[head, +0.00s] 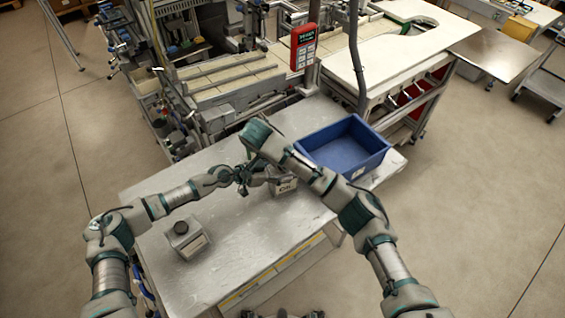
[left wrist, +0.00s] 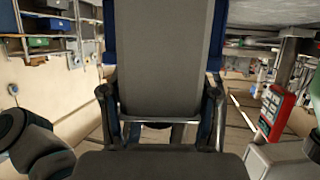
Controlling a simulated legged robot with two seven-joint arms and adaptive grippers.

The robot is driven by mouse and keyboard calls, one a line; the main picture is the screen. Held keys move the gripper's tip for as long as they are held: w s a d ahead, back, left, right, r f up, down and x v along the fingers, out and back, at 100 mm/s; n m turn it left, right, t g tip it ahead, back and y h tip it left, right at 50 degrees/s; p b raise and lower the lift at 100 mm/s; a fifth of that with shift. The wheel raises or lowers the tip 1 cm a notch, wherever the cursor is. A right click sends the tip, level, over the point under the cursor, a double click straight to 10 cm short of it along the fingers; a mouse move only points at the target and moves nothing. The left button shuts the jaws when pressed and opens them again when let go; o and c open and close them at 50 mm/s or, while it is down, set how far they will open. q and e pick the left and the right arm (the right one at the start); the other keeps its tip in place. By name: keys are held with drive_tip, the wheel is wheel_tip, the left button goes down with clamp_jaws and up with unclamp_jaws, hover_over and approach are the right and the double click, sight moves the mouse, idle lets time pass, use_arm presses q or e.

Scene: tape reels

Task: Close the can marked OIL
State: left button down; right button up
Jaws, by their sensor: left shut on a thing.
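The can marked OIL (head: 284,188) is a grey, boxy can standing on the metal table, in front of the blue bin. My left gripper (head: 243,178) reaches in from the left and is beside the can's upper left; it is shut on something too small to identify. In the left wrist view, dark fingers stand either side of a broad grey surface I cannot identify. My right arm passes above the can, and its wrist is above the left gripper. The right gripper is hard to tell apart from the left. Whether a cap is on the OIL can is unclear.
A second grey can (head: 187,240) with a dark round top stands at the table's front left. A blue bin (head: 345,147) is behind the OIL can. A red device (head: 303,47) is on a post behind; it also shows in the left wrist view (left wrist: 271,108). The front middle of the table is clear.

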drive_tip(key=m, duration=0.1)
drive_tip(key=m+g, duration=0.1)
drive_tip(key=m, duration=0.1)
drive_tip(key=m+h, duration=0.1)
drive_tip(key=m, duration=0.1)
drive_tip(key=shift+w+a+r+g, duration=0.1)
drive_tip(key=shift+w+a+g, duration=0.1)
drive_tip(key=shift+w+g, duration=0.2)
drive_tip(key=m, duration=0.1)
drive_tip(key=m+g, duration=0.1)
drive_tip(key=m, duration=0.1)
drive_tip(key=shift+w+m, duration=0.2)
drive_tip(key=shift+m, duration=0.1)
use_arm(q)
drive_tip(key=shift+s+d, duration=0.25)
drive_tip(key=shift+d, duration=0.1)
use_arm(e)
drive_tip(key=shift+o, duration=0.2)
drive_tip(key=o, duration=0.7)
drive_tip(key=shift+d, duration=0.1)
use_arm(q)
drive_tip(key=shift+a, duration=0.1)
